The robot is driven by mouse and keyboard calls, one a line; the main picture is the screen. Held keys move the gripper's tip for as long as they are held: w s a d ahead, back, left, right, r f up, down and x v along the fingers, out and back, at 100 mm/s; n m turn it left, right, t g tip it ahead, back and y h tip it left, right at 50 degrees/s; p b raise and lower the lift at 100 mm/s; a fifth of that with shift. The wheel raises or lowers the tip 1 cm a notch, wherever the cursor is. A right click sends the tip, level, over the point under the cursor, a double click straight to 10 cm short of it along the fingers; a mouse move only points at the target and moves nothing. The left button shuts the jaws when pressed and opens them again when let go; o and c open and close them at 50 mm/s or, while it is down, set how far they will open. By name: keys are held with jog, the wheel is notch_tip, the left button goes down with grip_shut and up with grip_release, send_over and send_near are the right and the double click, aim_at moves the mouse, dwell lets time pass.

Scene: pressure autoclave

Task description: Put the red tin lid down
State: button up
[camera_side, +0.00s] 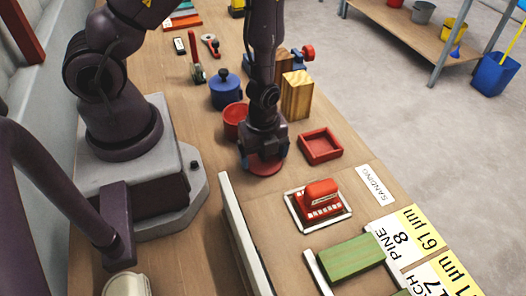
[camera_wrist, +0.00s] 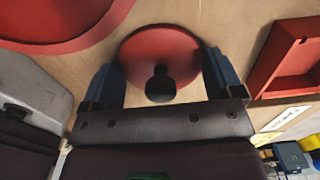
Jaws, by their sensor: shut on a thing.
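The red tin lid (camera_side: 264,166) is a round red disc low at the table in the side view, beneath my gripper (camera_side: 264,155). In the wrist view the lid (camera_wrist: 160,48) shows its black knob (camera_wrist: 160,84) between the two blue fingers of my gripper (camera_wrist: 160,75). The fingers are shut on the lid at its sides. I cannot tell whether the lid touches the table. The red tin (camera_side: 235,118) stands just behind and left of the lid in the side view. Its rim (camera_wrist: 72,42) shows at the upper left of the wrist view.
A red square tray (camera_side: 320,146) lies right of the lid. A blue pot with a lid (camera_side: 225,92) and wooden blocks (camera_side: 297,95) stand behind. A red sander (camera_side: 319,195) and a pale divider (camera_side: 243,235) are in front. Bare table lies around the lid.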

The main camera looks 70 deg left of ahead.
jog(key=shift+f, duration=0.1)
jog(key=o, duration=0.7)
notch_tip(320, 180, up, 26)
jog(key=n+t, duration=0.3)
jog(key=n, duration=0.6)
jog(key=s+r+n+t, duration=0.2)
jog(key=s+r+n, duration=0.3)
jog(key=r+n, duration=0.4)
jog(key=shift+s+a+t, duration=0.2)
jog(key=shift+a+t, duration=0.1)
